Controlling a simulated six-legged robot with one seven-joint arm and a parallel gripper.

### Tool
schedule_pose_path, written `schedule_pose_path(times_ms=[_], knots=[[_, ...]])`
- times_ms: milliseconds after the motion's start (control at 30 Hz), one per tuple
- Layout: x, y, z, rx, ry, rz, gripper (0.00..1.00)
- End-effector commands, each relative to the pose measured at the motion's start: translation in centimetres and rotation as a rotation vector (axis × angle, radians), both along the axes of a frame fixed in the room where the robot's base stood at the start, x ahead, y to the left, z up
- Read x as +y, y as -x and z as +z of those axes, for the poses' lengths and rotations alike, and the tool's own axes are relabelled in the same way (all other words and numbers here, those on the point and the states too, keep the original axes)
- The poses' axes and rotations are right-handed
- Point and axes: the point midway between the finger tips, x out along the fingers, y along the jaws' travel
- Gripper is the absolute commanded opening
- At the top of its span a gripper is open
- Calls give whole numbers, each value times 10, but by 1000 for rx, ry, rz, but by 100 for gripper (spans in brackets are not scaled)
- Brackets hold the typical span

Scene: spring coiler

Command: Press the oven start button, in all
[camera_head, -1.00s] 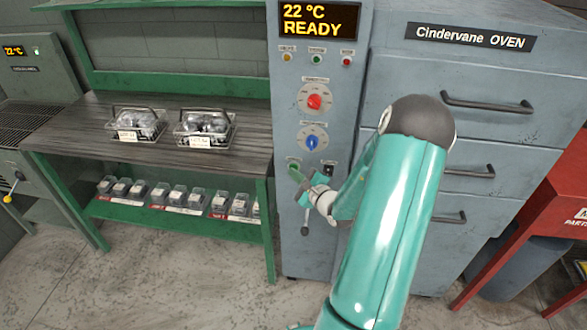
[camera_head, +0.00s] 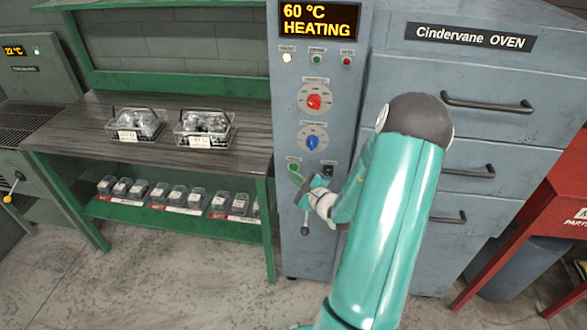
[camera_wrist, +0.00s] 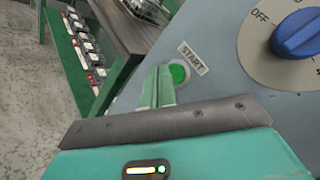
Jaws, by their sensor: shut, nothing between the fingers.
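The oven (camera_head: 320,240) is a grey cabinet whose display (camera_head: 318,20) reads "60 °C HEATING", with a white lamp lit below it. The green start button (camera_head: 294,166) is low on the panel; it also shows in the wrist view (camera_wrist: 178,73) beside its START label. My gripper (camera_wrist: 158,88) is shut and empty, its green fingertips just beside the button in the wrist view. In the head view my gripper (camera_head: 304,184) is in front of the panel, just below the button. I cannot tell whether the fingertips touch it.
A red knob (camera_head: 314,102) and a blue knob (camera_head: 312,142) sit above the button. A black switch (camera_head: 328,170) is to its right and a lever (camera_head: 306,228) below. A bench (camera_head: 80,130) with two wire baskets (camera_head: 205,128) stands left. A red stand (camera_head: 540,220) is right.

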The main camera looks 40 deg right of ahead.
Motion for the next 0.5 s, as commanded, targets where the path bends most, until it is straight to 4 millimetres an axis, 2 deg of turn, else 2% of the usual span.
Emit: schedule_pose_path(times_ms=[333, 500], knots=[[2, 1, 0, 0, 1, 0, 0], [11, 9, 0, 0, 2, 2, 0]])
